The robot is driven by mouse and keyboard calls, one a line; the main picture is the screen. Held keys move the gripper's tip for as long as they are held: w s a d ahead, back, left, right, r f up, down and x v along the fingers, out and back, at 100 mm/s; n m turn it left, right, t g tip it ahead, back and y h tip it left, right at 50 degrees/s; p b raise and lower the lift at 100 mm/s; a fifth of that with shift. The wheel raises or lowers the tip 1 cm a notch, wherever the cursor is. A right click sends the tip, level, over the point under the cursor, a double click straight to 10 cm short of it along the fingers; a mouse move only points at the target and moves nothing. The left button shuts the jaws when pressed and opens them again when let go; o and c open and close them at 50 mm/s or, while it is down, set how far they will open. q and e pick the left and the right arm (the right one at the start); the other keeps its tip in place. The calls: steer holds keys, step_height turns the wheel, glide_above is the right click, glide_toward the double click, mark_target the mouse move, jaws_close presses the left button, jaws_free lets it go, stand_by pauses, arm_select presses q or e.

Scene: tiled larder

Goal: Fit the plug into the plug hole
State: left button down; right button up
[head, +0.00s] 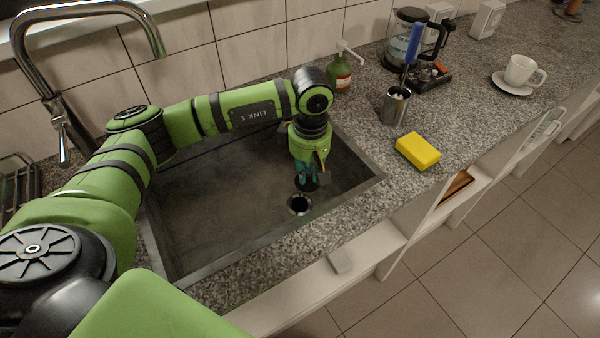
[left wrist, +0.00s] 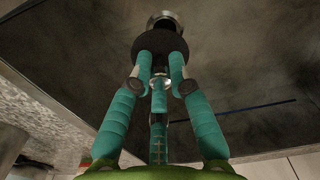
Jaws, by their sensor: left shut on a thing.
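The plug (head: 307,186) is a dark disc, seen larger in the left wrist view (left wrist: 160,44). My left gripper (head: 306,174), with teal fingers, points down into the sink and is shut on the plug. The plug hole (head: 299,204) is a round metal-rimmed opening in the sink floor. In the head view it lies just below the plug in the picture. In the left wrist view the plug hole (left wrist: 166,18) shows just beyond the plug, which covers part of it. The plug appears apart from the hole. My right gripper is not in view.
The grey sink (head: 215,215) is otherwise mostly clear. A tap (head: 90,10) stands at the back left. A soap bottle (head: 341,72), a metal cup (head: 396,106) with a blue-handled brush, a yellow sponge (head: 418,151) and a coffee press (head: 403,40) stand on the granite counter.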

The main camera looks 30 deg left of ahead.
arm_select(q)
steer(key=a+f+n+b, duration=0.1)
steer(key=f+n, duration=0.1)
steer(key=f, duration=0.1)
steer(key=w+a+f+n+b, duration=0.1)
steer(key=f+n, duration=0.1)
steer(key=f, duration=0.2)
steer(key=w+a+f+n+b, duration=0.1)
steer(key=f+n, duration=0.1)
steer(key=f, duration=0.2)
steer(key=shift+n, duration=0.4)
steer(key=shift+f+b, duration=0.85)
steer(key=shift+b, duration=0.2)
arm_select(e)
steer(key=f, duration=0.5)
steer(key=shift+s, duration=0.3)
arm_select(q)
steer(key=shift+f+b, duration=0.9)
steer(key=shift+b, duration=0.35)
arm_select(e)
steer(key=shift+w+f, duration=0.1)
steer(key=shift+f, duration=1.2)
arm_select(q)
steer(key=c, duration=0.6)
jaws_free()
